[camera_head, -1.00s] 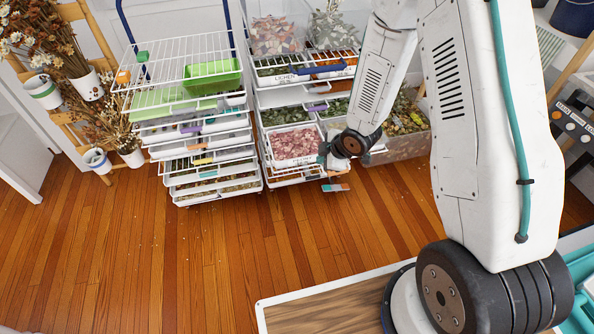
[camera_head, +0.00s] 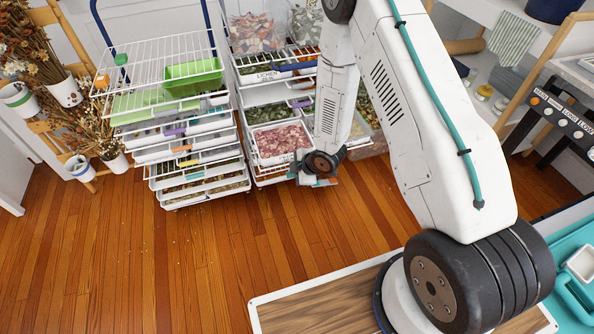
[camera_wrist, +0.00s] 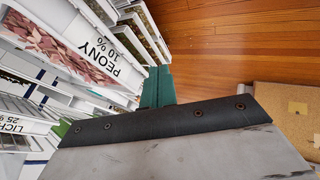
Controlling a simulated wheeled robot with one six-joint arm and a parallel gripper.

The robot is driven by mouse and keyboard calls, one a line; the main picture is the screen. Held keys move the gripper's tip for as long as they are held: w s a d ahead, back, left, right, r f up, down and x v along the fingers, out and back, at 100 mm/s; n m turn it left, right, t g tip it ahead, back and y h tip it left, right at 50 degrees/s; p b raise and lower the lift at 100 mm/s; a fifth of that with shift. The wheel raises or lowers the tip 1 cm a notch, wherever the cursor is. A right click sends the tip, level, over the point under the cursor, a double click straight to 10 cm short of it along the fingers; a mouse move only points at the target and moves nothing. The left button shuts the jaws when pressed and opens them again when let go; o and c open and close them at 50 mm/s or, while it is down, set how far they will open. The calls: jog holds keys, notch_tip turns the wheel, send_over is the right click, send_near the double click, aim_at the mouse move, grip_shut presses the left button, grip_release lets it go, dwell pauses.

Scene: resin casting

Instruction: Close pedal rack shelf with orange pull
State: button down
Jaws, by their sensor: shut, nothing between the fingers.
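Two white wire racks stand side by side: a left rack (camera_head: 190,150) and a right rack (camera_head: 265,95). An orange tab (camera_head: 101,81) sits at the left front corner of the left rack's top shelf. Another orange piece (camera_head: 306,58) shows at the right rack's upper shelf, beside a blue one. The right rack's tray of pink petals (camera_head: 280,142) appears in the wrist view labelled PEONY (camera_wrist: 100,62). My gripper (camera_head: 303,175) is shut and empty, low at the right rack's front. Its teal fingers (camera_wrist: 158,86) lie close beside the shelves; contact cannot be told.
Dried flowers in white pots (camera_head: 66,92) stand on a wooden stand at left. The wooden floor (camera_head: 200,260) before the racks is clear. A wood-topped board (camera_head: 330,305) lies at the bottom, and a control panel (camera_head: 565,115) is at right.

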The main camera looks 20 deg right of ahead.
jog(key=w+a+f, duration=0.1)
jog(key=w+f, duration=0.1)
jog(key=w, duration=0.3)
jog(key=shift+w+a+f, duration=0.15)
jog(key=shift+w+f, duration=0.15)
jog(key=shift+f, duration=0.05)
jog(key=shift+w, duration=0.1)
